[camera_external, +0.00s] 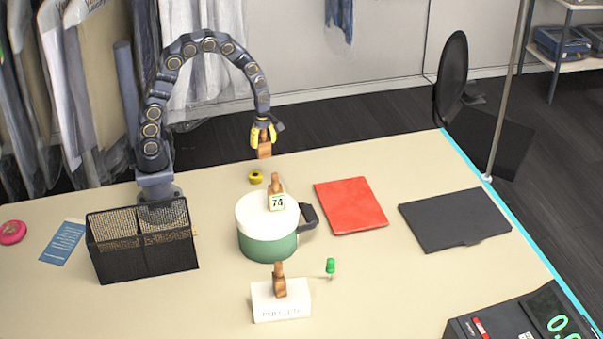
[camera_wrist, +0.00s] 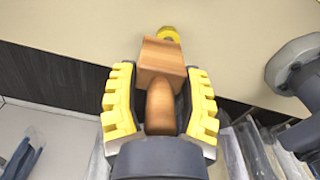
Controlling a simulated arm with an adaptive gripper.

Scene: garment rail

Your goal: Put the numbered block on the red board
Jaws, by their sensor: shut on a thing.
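My gripper (camera_external: 263,133) is shut on a wooden block (camera_external: 264,151) with a rounded handle, held in the air above the table's back edge. The wrist view shows this wooden block (camera_wrist: 161,60) between the yellow-padded fingers (camera_wrist: 161,105); no number shows on it. A small white piece marked 74 (camera_external: 277,202), with a wooden top, sits on the lid of the green-and-white pot (camera_external: 267,243). The red board (camera_external: 351,205) lies flat on the table, right of the pot and to the right of my gripper.
A black board (camera_external: 454,219) lies right of the red one. A black mesh basket (camera_external: 143,243) stands at left. A yellow ring (camera_external: 256,177), a white lettered block (camera_external: 280,301) with a wooden top, a green peg (camera_external: 330,268) and a display device (camera_external: 530,318) are also there.

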